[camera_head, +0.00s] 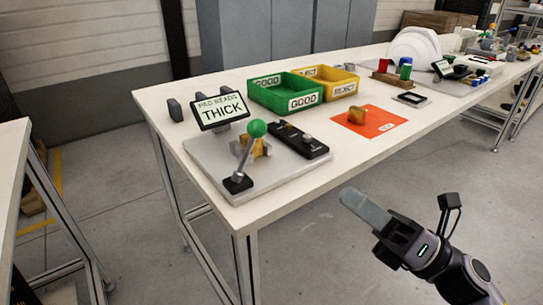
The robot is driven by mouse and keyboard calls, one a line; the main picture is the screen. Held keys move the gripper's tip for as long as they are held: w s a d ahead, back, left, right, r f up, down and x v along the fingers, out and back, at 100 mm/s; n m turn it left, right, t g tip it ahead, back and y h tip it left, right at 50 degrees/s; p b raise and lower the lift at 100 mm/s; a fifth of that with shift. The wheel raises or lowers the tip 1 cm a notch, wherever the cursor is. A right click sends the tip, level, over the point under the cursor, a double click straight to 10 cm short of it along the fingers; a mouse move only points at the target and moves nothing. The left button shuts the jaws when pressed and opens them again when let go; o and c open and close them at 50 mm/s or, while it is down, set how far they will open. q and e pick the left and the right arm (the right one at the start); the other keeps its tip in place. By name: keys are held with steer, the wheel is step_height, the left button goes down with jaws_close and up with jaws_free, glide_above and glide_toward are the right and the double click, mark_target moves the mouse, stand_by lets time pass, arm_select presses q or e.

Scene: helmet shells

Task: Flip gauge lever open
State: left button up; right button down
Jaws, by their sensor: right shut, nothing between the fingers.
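The gauge lever has a green ball knob (256,128) on a grey rod (246,155) that rises at a tilt from a black pivot block (237,183). It stands on a light grey base plate (280,178) at the table's near left corner. A yellow-brown part (260,147) sits just behind the rod and is partly hidden by it. A display (220,109) behind reads "PAD READS THICK". My right gripper (362,208) is shut and empty, out in front of the table, to the right of the lever and well apart from it. My left gripper is not in view.
A black strip with knobs (300,140) lies beside the lever. A green GOOD bin (285,106) and yellow REJECT bin (340,90) stand behind. Floor before the table (330,260) is clear.

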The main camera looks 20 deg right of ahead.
steer(key=p, duration=0.3)
glide_toward(248, 148)
steer(key=w+r, duration=0.1)
steer(key=r, duration=0.1)
steer(key=w+a+r, duration=0.1)
steer(key=w+r, duration=0.1)
steer(key=shift+w+r, duration=0.25)
steer(key=shift+r, duration=0.05)
steer(key=shift+w+a+r, duration=0.15)
steer(key=shift+w+a, duration=0.25)
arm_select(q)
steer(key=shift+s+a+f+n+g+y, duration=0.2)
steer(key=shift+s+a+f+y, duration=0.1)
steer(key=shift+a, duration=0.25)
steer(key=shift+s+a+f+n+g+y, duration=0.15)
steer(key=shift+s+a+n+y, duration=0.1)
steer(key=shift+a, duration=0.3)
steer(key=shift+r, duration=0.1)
